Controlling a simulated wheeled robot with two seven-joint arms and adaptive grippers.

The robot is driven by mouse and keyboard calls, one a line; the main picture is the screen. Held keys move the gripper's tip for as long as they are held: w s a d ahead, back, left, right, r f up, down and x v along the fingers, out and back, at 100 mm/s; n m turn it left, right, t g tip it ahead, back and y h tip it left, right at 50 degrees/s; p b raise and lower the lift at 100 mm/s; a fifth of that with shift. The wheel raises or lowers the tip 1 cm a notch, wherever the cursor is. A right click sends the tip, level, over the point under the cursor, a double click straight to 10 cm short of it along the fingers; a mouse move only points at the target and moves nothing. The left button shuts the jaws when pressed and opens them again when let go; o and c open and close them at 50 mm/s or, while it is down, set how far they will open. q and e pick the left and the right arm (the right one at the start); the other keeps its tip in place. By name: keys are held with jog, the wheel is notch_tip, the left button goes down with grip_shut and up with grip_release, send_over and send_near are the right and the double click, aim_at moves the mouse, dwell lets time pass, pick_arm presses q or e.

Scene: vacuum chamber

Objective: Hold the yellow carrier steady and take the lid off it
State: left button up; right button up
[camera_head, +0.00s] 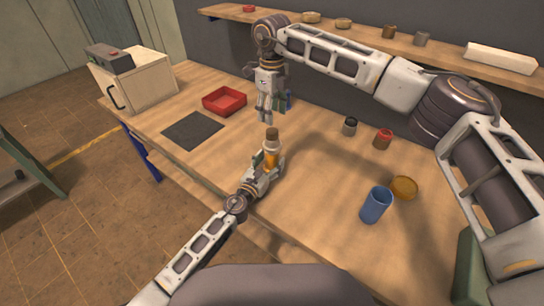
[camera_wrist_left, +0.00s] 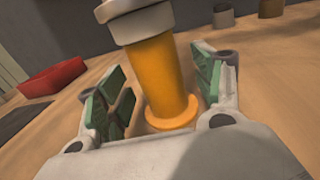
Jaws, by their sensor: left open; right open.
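The yellow carrier (camera_head: 271,158) stands upright on the table, with a pale collar and a brown lid (camera_head: 272,134) on top. My left gripper (camera_head: 268,162) is open around the carrier's lower part. In the left wrist view, the yellow carrier (camera_wrist_left: 164,80) stands between the green pads of my left gripper (camera_wrist_left: 160,100), with a gap beside the left pad. Its pale collar (camera_wrist_left: 140,18) shows at the top edge, and the lid is out of that view. My right gripper (camera_head: 270,105) points down, open and empty, above and behind the carrier.
A red tray (camera_head: 224,101) and a dark mat (camera_head: 193,131) lie at the left, near a box with a handle (camera_head: 140,80). A shelf (camera_head: 360,35) runs along the wall.

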pick_arm(q)
jog(key=shift+w, duration=0.1)
grip_shut()
dwell(0.5)
pick_arm(e)
jog(key=shift+m, duration=0.4)
jog(key=m, duration=0.5)
jog(key=shift+m, duration=0.4)
jog(key=m, duration=2)
